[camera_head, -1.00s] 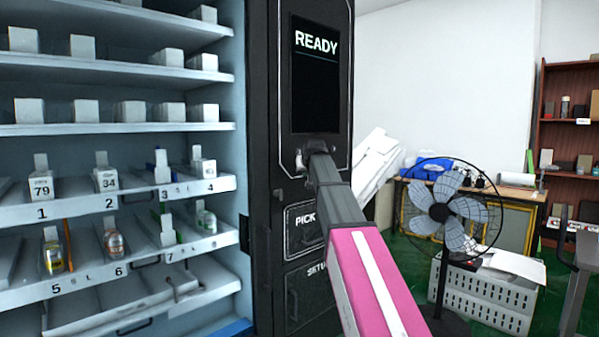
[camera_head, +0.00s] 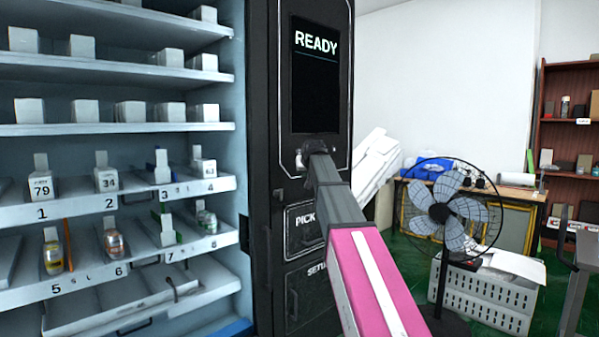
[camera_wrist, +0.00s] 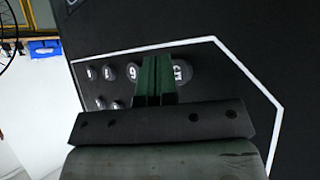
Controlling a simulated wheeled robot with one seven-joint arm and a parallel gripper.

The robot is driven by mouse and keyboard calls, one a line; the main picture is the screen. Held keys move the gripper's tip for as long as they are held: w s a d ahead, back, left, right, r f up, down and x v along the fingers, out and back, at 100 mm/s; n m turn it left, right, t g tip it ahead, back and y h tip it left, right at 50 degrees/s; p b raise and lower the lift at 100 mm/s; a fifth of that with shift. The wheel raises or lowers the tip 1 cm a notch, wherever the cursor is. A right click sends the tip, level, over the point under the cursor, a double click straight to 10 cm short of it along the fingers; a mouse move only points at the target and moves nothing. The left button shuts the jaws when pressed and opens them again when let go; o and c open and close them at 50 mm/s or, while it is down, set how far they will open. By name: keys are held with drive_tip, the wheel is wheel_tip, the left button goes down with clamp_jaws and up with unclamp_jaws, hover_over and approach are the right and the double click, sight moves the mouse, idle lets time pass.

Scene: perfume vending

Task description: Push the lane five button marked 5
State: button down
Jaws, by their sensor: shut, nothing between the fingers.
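The black button panel (camera_wrist: 225,75) with a white outline fills the upper middle of the wrist view. Several round dark buttons with pale marks show on it. One button (camera_wrist: 181,71) sits just right of my gripper's fingers and another (camera_wrist: 133,71) just left of them. Their marks are turned and partly hidden, so I cannot surely tell which is 5. My gripper (camera_wrist: 157,60) is shut and empty, its fingertips over the panel between these buttons. I cannot tell if they touch. In the head view my gripper's end is at the panel below the READY screen (camera_head: 316,80), hiding most buttons.
Vending shelves (camera_head: 120,129) with boxes and bottles stand left of the panel. The lane 5 label (camera_head: 56,289) is on the lower shelf's front edge. A standing fan (camera_head: 450,210) and a white crate (camera_head: 480,300) are at right.

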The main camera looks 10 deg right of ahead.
drive_tip(key=shift+w+a, duration=0.15)
drive_tip(key=shift+w, duration=0.1)
drive_tip(key=shift+w+a, duration=0.25)
drive_tip(key=shift+w, duration=0.1)
idle(0.8)
drive_tip(key=shift+s, duration=0.1)
drive_tip(key=shift+s+d, duration=0.45)
drive_tip(key=shift+s, duration=0.15)
drive_tip(key=shift+s+d, duration=0.1)
drive_tip(key=s+d, duration=0.1)
drive_tip(key=s, duration=0.1)
drive_tip(key=s+d, duration=0.1)
drive_tip(key=shift+s+d, duration=0.4)
idle(0.3)
drive_tip(key=shift+f, duration=0.1)
idle(0.4)
